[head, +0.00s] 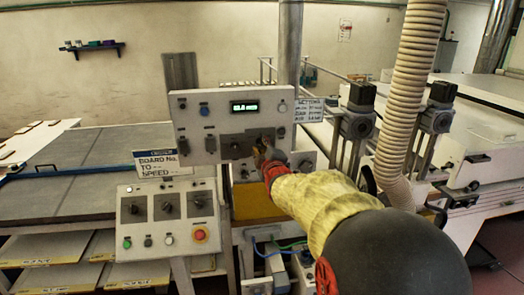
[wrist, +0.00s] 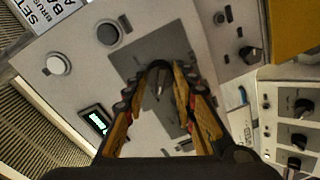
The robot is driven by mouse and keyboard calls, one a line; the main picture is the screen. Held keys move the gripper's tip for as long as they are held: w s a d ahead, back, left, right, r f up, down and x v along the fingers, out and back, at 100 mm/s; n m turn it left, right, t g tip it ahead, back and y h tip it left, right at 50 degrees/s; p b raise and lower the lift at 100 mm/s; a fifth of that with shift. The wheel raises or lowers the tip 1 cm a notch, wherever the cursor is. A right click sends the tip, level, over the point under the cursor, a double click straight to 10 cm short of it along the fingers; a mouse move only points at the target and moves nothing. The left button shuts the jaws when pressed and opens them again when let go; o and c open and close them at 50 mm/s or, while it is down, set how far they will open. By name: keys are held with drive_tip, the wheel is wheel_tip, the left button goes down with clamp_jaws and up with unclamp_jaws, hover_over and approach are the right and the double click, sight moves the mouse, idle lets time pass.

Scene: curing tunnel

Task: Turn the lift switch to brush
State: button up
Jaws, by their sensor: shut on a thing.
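The upper control panel (head: 213,107) is pale, with a grey plate (wrist: 127,66) on its face. My gripper (head: 262,148) reaches this plate from the front right. In the wrist view my gripper's yellow and black fingers (wrist: 157,76) are shut around a dark rotary switch (wrist: 160,88) on the plate. Its lower part shows between the fingers; the fingertips hide its top. No legible label tells whether this is the lift switch or which position it points to. In the head view my gripper mostly hides the switch.
The panel has a lit green display (head: 245,107) and several buttons. A ribbed hose (head: 412,85) hangs at the right, near my arm. A board sign (head: 163,163) stands left.

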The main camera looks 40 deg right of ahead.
drive_tip(key=o, duration=1.2)
drive_tip(key=shift+c, duration=0.2)
drive_tip(key=shift+s, duration=0.1)
drive_tip(key=v, duration=1.1)
drive_tip(key=shift+s+a, duration=0.25)
drive_tip(key=shift+s, duration=0.1)
